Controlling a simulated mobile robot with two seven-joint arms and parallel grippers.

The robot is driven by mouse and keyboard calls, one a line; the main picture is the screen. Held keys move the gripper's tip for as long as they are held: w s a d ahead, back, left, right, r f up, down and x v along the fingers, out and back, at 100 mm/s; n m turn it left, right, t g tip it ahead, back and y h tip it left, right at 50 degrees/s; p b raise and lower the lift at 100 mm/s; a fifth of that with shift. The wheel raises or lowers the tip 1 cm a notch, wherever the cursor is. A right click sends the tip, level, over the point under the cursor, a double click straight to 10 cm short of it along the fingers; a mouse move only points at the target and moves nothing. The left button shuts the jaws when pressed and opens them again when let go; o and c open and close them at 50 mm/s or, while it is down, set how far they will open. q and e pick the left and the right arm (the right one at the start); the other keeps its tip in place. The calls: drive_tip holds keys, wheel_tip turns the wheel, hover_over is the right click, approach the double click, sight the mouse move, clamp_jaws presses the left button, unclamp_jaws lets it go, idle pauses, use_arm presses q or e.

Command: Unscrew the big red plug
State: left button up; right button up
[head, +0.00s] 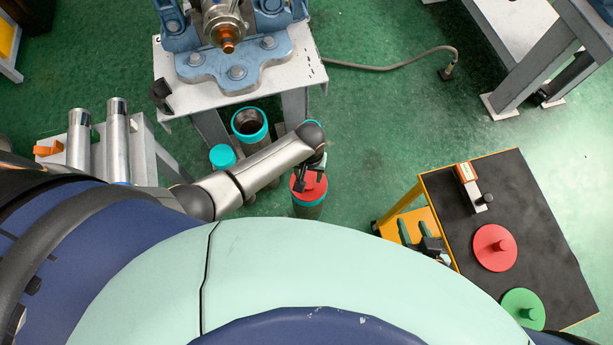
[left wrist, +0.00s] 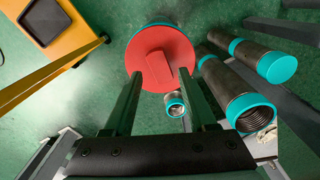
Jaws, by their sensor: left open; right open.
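A round red plug (head: 313,190) sits on top of an upright pipe with a teal collar (head: 308,203) on the floor. The left wrist view shows its red disc (left wrist: 160,45) with a raised red tab (left wrist: 157,70) across it. My left gripper (head: 306,174) is over this plug. In the left wrist view its fingers (left wrist: 161,73) are open, with the tab between the tips in the picture; I cannot tell whether they touch. My right gripper (head: 411,223) is open and empty beside the yellow cart. Another red plug (head: 494,247) lies on the cart top.
The cart's black top (head: 540,225) also holds a green plug (head: 523,308) and an orange-white tool (head: 469,183). Teal-collared pipes (head: 249,122) stand near my left forearm. A vise (head: 235,65) on a white stand is behind. Metal cylinders (head: 117,140) are at left. Green floor lies open mid-right.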

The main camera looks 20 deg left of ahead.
use_arm(q)
drive_tip(key=m, duration=0.4)
drive_tip(key=shift+m, duration=0.4)
drive_tip(key=m, duration=0.5)
drive_tip(key=shift+m, duration=0.4)
drive_tip(key=m, duration=1.5)
drive_tip(key=shift+m, duration=0.4)
drive_tip(key=m+b, duration=0.1)
drive_tip(key=m, duration=0.3)
drive_tip(key=shift+m, duration=1)
